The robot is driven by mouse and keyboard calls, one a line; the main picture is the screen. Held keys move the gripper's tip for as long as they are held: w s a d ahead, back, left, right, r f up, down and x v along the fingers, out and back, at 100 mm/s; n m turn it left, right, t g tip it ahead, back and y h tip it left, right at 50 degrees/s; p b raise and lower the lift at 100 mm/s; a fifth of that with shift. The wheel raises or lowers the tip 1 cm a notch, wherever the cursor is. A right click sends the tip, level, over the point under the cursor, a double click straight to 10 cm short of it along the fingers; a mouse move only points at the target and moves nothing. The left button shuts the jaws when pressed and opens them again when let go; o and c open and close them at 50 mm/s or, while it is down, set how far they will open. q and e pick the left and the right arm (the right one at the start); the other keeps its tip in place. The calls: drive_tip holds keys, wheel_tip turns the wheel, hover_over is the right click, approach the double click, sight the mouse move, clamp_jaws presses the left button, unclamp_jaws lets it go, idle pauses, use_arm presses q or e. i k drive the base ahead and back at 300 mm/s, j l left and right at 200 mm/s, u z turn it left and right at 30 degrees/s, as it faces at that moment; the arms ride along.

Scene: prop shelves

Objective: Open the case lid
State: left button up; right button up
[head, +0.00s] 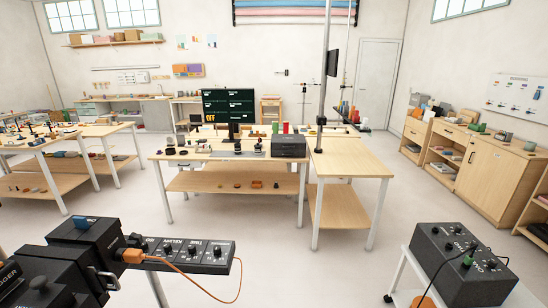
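A dark box (288,146) sits at the right end of the middle table, and it is the thing here that looks most like the case. It is small and far away. Its top looks flat and closed, but I cannot make out a lid seam or latch. Neither of my grippers shows in the head view.
The middle table (232,158) also bears a monitor (229,106) and small items. Black devices with a control strip (190,254) and orange cable stand at near left. A black box (462,264) on a white cart stands at near right. Open floor (300,265) lies between.

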sight(279, 142)
drive_tip(key=i+l+z, duration=0.1)
drive_tip(key=i+l, duration=0.2)
drive_tip(key=i+l+z, duration=0.1)
drive_tip(key=i+l, duration=0.15)
drive_tip(key=i, duration=0.25)
drive_tip(key=i+z, duration=0.3)
drive_tip(key=i, duration=1.3)
drive_tip(key=i+j+z, duration=0.2)
drive_tip(key=i+j, duration=0.95)
